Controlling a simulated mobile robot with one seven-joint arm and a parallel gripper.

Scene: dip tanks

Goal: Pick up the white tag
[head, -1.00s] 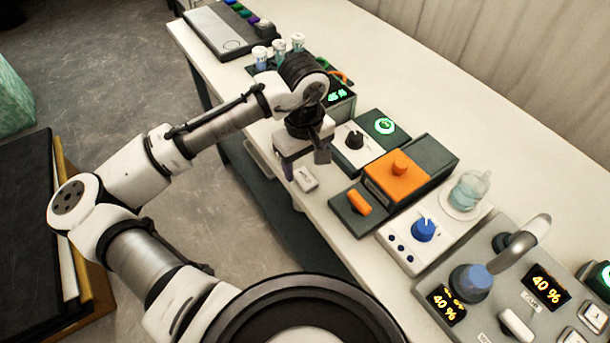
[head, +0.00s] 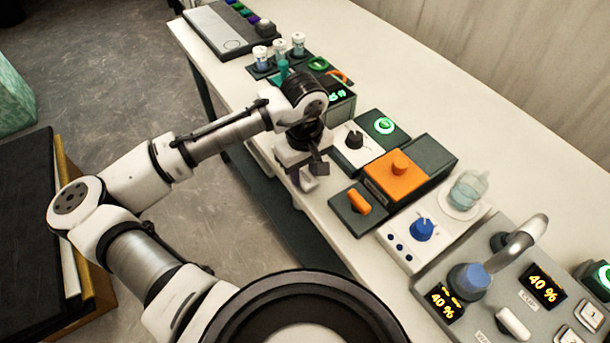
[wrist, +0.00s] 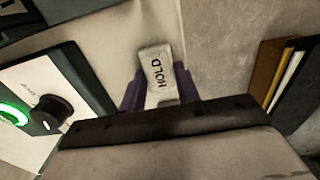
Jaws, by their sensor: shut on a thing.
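The white tag (wrist: 156,68), marked "HOLD", sits between the two fingers of my gripper (wrist: 158,90) in the wrist view. The fingers are shut on it from both sides. In the head view my gripper (head: 307,172) is low over the front edge of the table, and the tag (head: 307,184) shows partly below the fingers. I cannot tell whether the tag still touches the tabletop.
Close by on the table (head: 318,213) stand a box with a black knob (head: 354,140), an orange box (head: 395,178) and a block with an orange switch (head: 358,201). Small capped vials (head: 280,48) stand behind the arm. Open floor lies left of the table edge.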

